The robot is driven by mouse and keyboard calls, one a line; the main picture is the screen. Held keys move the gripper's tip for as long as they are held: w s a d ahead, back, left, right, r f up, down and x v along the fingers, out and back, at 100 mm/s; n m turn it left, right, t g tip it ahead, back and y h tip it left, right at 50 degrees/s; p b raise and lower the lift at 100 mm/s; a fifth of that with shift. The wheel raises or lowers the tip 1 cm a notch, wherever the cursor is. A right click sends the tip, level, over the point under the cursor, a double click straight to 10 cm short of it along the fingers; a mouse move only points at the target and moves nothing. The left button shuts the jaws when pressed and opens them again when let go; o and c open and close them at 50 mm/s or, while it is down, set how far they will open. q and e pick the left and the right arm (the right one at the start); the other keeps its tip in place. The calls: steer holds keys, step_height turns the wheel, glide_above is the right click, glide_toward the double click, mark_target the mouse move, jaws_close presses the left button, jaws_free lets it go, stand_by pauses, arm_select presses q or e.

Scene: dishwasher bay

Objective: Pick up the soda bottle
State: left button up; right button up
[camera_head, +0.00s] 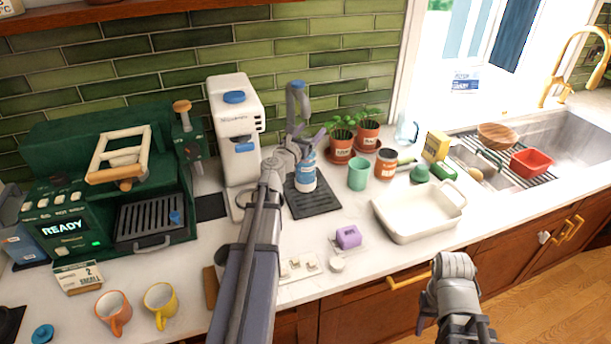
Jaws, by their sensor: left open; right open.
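The soda bottle (305,179), pale with a blue label, stands upright on a black ribbed mat (318,206) in the middle of the counter. My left gripper (307,148) is open at the bottle's upper part. It hides the bottle's top, and I cannot tell whether the fingers touch it. My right gripper (455,318) is open and empty, low in front of the counter, away from the bottle.
A white machine (233,125) stands just left of the bottle. Potted plants (341,148), a green cup (358,174) and a white baking dish (418,222) are to the right. A green coffee machine (70,160) fills the left.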

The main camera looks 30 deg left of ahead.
arm_select(q)
steer(key=shift+s, duration=0.1)
jaws_close()
stand_by(0.5)
stand_by(0.8)
